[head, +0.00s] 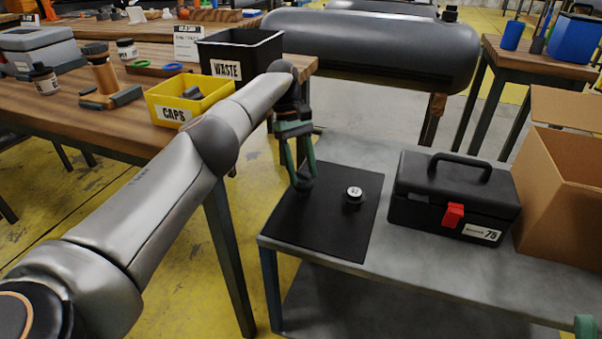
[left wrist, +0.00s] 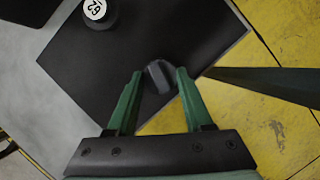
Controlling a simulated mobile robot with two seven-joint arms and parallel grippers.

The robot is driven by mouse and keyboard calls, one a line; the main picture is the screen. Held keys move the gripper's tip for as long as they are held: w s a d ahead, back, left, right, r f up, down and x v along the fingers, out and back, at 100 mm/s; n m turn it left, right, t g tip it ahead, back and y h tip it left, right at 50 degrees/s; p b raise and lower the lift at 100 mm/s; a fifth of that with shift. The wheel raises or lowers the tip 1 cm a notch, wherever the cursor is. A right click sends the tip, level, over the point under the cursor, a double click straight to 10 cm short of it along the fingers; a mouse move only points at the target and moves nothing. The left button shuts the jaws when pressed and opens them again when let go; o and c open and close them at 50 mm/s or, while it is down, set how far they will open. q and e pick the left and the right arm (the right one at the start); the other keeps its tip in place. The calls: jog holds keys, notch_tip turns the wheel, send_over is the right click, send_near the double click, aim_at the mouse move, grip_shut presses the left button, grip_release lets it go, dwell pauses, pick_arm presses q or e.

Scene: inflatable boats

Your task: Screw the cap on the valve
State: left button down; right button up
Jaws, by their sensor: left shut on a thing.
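The valve (head: 353,197) stands on a black mat (head: 325,232) on the grey table, with a white numbered disc on its top. The valve also shows at the top edge of the left wrist view (left wrist: 97,13). My left gripper (head: 301,184) is over the mat, to the left of the valve and apart from it. In the left wrist view its green fingers are shut on a small black ridged cap (left wrist: 158,77). In the head view the cap is hard to tell from the dark fingertips. A green piece at the lower right edge seems to be part of my right gripper (head: 584,327).
A black toolbox (head: 455,196) and an open cardboard box (head: 560,190) stand right of the mat. A yellow CAPS bin (head: 215,88) and a black WASTE bin (head: 270,48) are on the wooden bench. A grey inflatable tube (head: 375,45) lies behind.

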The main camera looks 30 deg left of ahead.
pick_arm(q)
jog(key=shift+s+f, duration=0.1)
jog(key=shift+c, duration=1.1)
grip_release()
